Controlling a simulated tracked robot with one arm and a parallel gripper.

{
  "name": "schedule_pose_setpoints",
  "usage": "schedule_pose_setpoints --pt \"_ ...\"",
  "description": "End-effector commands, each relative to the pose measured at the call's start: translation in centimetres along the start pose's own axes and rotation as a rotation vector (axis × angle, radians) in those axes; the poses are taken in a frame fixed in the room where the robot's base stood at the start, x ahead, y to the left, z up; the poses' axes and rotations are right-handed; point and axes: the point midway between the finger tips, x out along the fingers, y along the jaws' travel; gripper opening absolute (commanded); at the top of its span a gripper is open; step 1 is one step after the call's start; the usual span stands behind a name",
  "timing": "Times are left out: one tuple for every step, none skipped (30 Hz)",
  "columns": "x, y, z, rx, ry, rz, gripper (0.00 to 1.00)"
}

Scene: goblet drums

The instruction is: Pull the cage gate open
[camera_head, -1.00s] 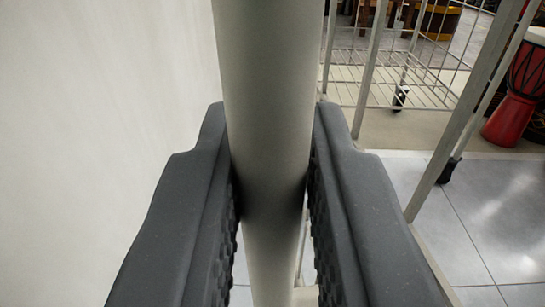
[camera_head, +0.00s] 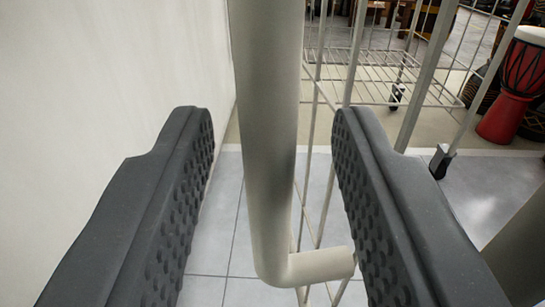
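The cage gate's handle is a thick pale vertical bar (camera_head: 268,130) with a bend at its lower end, turning right toward the gate. The gate's thin pale wire bars (camera_head: 322,160) show behind and to the right of the handle. My gripper (camera_head: 268,135) is open, with one dark ridged finger on each side of the bar. A gap shows between the bar and each finger. The right finger hides part of the gate and of the handle's lower mount.
A pale wall (camera_head: 110,80) runs close along the left. Grey tiled floor (camera_head: 215,225) shows below. A wire rack (camera_head: 385,75) stands behind the gate, and a red goblet drum (camera_head: 508,105) stands at the far right. A post or leg with a dark foot (camera_head: 441,160) is on the right.

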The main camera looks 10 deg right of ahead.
Motion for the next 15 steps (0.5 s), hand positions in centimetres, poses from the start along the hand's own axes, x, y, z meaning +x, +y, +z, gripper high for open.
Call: schedule_pose_setpoints --pt "-1.0 -0.1 -0.2 -0.005 0.000 -0.003 0.36" --pt "-1.6 -0.2 -0.3 -0.003 0.001 -0.005 0.36" --pt "-2.5 -0.2 -0.3 -0.002 0.000 -0.005 0.36" --pt "-3.1 -0.2 -0.3 -0.003 0.000 -0.005 0.36" --pt "-3.8 -0.2 -0.3 -0.004 -0.001 -0.005 0.36" --pt "-4.6 -0.1 -0.2 -0.004 -0.002 -0.004 0.36" --pt "-5.3 -0.1 -0.1 -0.005 -0.002 -0.004 0.36" --pt "-5.9 -0.1 -0.2 -0.005 0.000 -0.005 0.36" --pt "-6.8 -0.1 -0.2 -0.004 0.002 -0.005 0.36" --pt "-7.3 -0.2 -0.2 -0.003 0.002 -0.006 0.36" --pt "-7.9 -0.2 -0.2 -0.003 0.002 -0.005 0.36" --pt "-8.5 -0.1 -0.2 -0.002 0.001 -0.004 0.36" --pt "-9.0 -0.1 -0.2 -0.001 0.001 -0.004 0.36" --pt "-9.5 -0.1 -0.2 -0.002 0.001 -0.004 0.36" --pt "-10.0 -0.1 -0.1 -0.002 0.000 -0.004 0.36"
